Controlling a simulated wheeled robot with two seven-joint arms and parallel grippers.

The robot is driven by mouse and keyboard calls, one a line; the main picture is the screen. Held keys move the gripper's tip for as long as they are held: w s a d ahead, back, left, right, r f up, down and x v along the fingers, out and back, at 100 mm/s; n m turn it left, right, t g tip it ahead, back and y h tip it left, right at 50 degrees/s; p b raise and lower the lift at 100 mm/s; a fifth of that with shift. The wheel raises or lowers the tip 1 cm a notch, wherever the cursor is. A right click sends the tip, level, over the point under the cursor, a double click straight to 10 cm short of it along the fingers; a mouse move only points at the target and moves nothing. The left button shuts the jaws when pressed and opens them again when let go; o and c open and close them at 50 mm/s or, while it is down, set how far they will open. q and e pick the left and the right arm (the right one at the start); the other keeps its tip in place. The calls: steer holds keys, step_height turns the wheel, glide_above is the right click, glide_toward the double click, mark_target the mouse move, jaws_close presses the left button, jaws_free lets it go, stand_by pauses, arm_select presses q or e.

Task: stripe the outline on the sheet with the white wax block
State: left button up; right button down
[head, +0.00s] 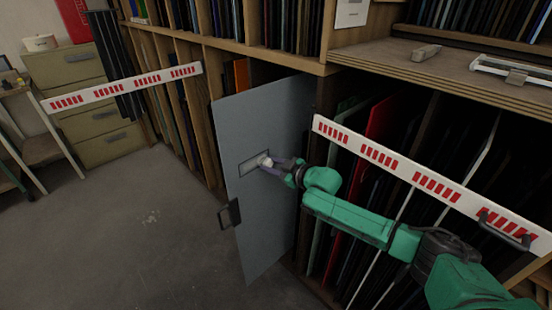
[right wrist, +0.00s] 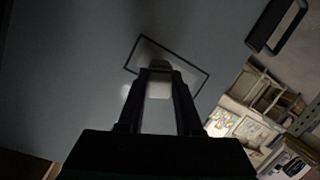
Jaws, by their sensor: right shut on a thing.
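The sheet (head: 265,115) is a large blue-grey panel standing upright, partly out of the rack. A dark rectangular outline (head: 241,169) is drawn on it; it also shows in the right wrist view (right wrist: 180,55). My right gripper (head: 268,163) is shut on the white wax block (head: 263,159), which is at the sheet inside or over the outline. In the right wrist view the block (right wrist: 159,89) shows between the fingers, near the outline's lower-left side. I cannot tell whether it touches the sheet. Fingers hide part of the outline. My left gripper is out of view.
A black handle (head: 229,214) sits on the sheet's left edge. White bars with red marks (head: 125,87) cross the rack front at left and right (head: 420,180). The rack holds several other panels. Drawers (head: 90,110) stand at back left. The floor at left is clear.

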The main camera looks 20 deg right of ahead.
steer(key=shift+s+a+r+p, duration=0.1)
steer(key=shift+s+a+p, duration=0.2)
steer(key=shift+a+p, duration=0.4)
steer(key=shift+s+a+r+p, duration=0.1)
steer(key=shift+s+a+p, duration=0.15)
steer(key=shift+a+p, duration=0.35)
steer(key=shift+s+a+f, duration=0.15)
steer(key=shift+a, duration=0.4)
steer(key=shift+s+a+p, duration=0.3)
steer(key=shift+a+p, duration=0.15)
steer(key=shift+a, duration=0.25)
steer(key=shift+s+a+p, duration=0.25)
steer(key=shift+a+p, duration=0.2)
steer(key=shift+a, duration=0.2)
steer(key=shift+s+a, duration=0.1)
steer(key=shift+a, duration=0.15)
steer(key=shift+f, duration=0.1)
steer(key=shift+d, duration=0.1)
steer(key=s+d+p, duration=0.2)
steer(key=s+p, duration=0.2)
steer(key=s, duration=0.1)
steer(key=shift+s+p, duration=0.3)
steer(key=shift+p, duration=0.05)
